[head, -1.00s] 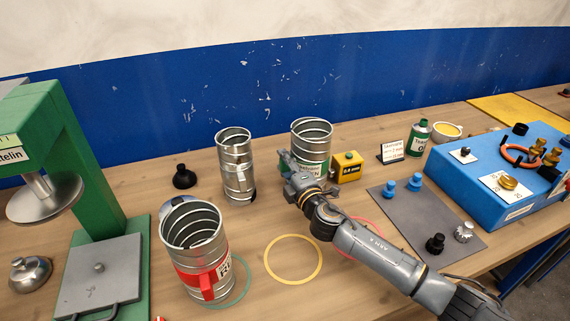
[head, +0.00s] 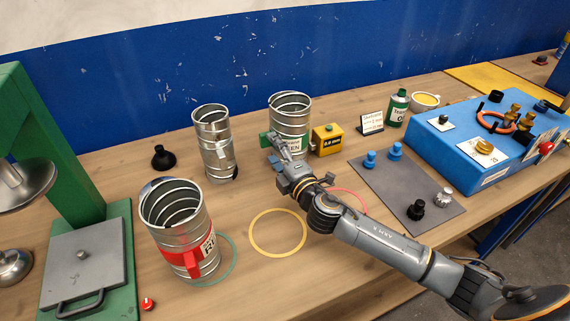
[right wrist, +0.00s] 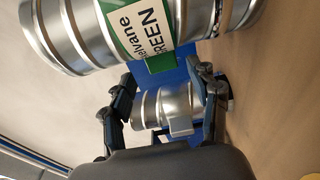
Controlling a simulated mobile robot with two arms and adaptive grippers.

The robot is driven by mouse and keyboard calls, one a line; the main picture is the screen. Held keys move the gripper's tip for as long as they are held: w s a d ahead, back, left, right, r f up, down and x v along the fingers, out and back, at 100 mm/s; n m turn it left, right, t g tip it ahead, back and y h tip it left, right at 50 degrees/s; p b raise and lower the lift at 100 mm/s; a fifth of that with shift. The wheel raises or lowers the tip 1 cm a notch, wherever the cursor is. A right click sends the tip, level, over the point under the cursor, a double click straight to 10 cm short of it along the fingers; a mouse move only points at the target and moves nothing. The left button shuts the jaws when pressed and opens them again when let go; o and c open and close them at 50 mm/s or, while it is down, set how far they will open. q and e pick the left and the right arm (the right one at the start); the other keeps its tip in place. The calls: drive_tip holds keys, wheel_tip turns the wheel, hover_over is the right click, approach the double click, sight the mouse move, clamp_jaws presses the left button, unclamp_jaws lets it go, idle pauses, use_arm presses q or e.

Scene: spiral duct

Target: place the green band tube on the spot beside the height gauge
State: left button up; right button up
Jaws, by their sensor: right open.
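The green band tube (head: 290,122) is a ribbed metal cylinder with a green label, standing upright at the back of the bench. Its label and green grip show close up in the right wrist view (right wrist: 150,30). My right gripper (head: 280,157) is open, low in front of this tube near its green grip. In the right wrist view its fingers (right wrist: 162,78) are spread apart with no object clamped. A small yellow box reading about 0.0 mm (head: 328,140) stands just right of the tube; I cannot tell whether it is the height gauge. My left gripper is out of view.
A plain metal tube (head: 213,145) and a red band tube (head: 178,230) stand to the left. Yellow (head: 278,255), green (head: 234,262) and red (head: 362,200) rings mark the bench. A grey mat (head: 395,195) with knobs and a blue box (head: 460,150) lie right.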

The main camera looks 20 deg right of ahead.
drive_tip(key=s, duration=0.6)
drive_tip(key=shift+d+b, duration=0.35)
drive_tip(key=shift+b, duration=0.05)
idle(1.4)
